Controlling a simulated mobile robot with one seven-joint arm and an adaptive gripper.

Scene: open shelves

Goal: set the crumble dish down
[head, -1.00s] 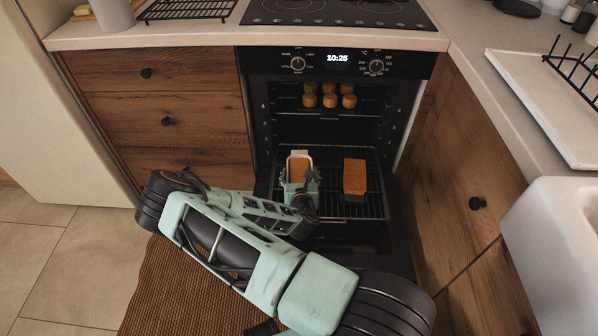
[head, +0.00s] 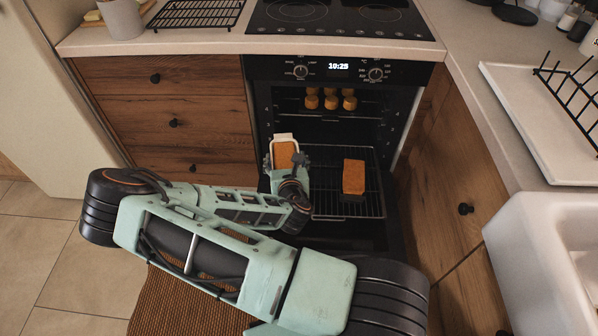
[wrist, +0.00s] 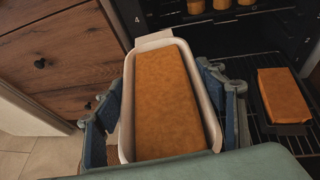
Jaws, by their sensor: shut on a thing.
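The crumble dish is a white oblong dish with an orange-brown filling (head: 284,153), held at the left edge of the open oven. In the wrist view its white rim (wrist: 213,125) and handle tab show, and the dish looks close to level. My gripper (head: 286,164) is shut on it, with a blue-grey finger along each long side. In the wrist view the gripper (wrist: 165,115) straddles the dish. The dish appears raised above the rack; its underside is hidden.
A pulled-out oven rack (head: 330,205) holds an orange-brown loaf in a dark tin (head: 353,178) at right. Several small round bakes (head: 330,100) sit on the upper shelf. Wooden drawers (head: 165,120) stand left of the oven. An empty wire rack (head: 197,14) lies on the left counter.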

